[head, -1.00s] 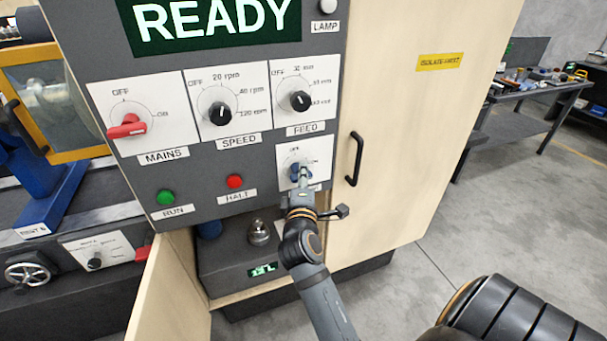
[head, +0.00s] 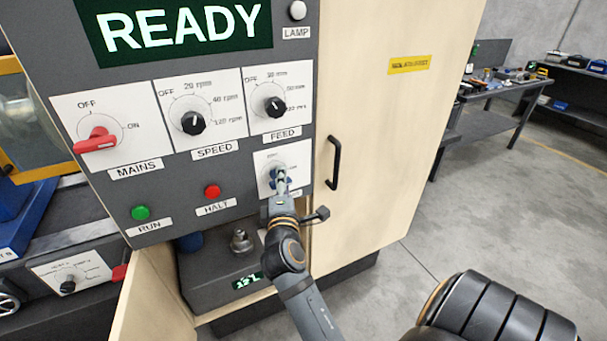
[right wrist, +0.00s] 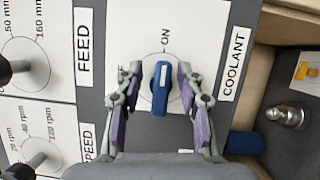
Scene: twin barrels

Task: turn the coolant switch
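The coolant switch (right wrist: 160,90) is a blue knob with a white pointer mark on a white plate. In the right wrist view its mark points at the ON label; the OFF label is partly hidden by a finger. My right gripper (right wrist: 160,78) is open, with one finger on each side of the knob and a visible gap on both sides. In the head view my right gripper (head: 280,184) is in front of the coolant plate (head: 298,157) and hides much of the knob. My left gripper is not in view.
The red MAINS switch (head: 97,140), SPEED knob (head: 192,123) and FEED knob (head: 275,107) are above and left. The green RUN button (head: 140,213) and red HALT button (head: 212,191) are left. A black door handle (head: 334,162) stands close on the right.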

